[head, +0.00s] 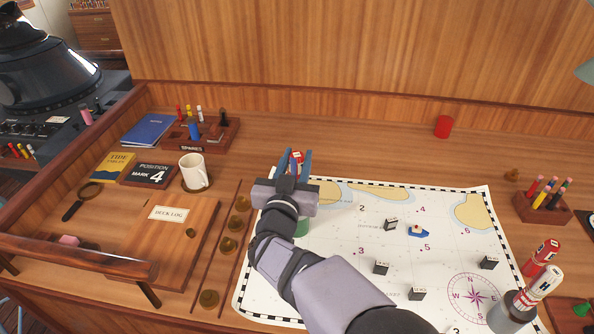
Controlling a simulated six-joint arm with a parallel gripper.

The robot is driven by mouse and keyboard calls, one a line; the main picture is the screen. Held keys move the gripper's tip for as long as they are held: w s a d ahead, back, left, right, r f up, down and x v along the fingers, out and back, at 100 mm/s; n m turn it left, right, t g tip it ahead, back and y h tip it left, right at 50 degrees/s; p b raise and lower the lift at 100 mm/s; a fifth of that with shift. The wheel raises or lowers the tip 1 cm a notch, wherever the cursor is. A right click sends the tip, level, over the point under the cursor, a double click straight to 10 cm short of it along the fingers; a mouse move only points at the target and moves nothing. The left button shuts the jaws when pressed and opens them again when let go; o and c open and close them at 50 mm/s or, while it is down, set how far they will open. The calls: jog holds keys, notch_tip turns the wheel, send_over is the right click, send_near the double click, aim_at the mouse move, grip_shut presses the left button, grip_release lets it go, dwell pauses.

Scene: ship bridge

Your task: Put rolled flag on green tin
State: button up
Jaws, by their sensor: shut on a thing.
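My gripper (296,160) has blue fingers and is over the top left edge of the sea chart. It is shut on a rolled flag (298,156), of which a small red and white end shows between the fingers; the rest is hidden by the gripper. A green tin (302,228) is on the left part of the chart, mostly hidden behind my wrist and arm. The gripper appears beyond the tin, apart from it.
The chart (340,258) holds small dark blocks and a blue toy boat (418,231). A white mug (194,172), a deck log (170,228) and brass discs are on the left. A red cylinder (443,127) stands at the back.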

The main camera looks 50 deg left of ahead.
aim_at(297, 173)
jog(key=shift+f+p, duration=0.55)
jog(key=shift+f, duration=1.35)
jog(key=shift+f, duration=0.1)
jog(key=shift+f, duration=0.15)
jog(key=o, duration=1.1)
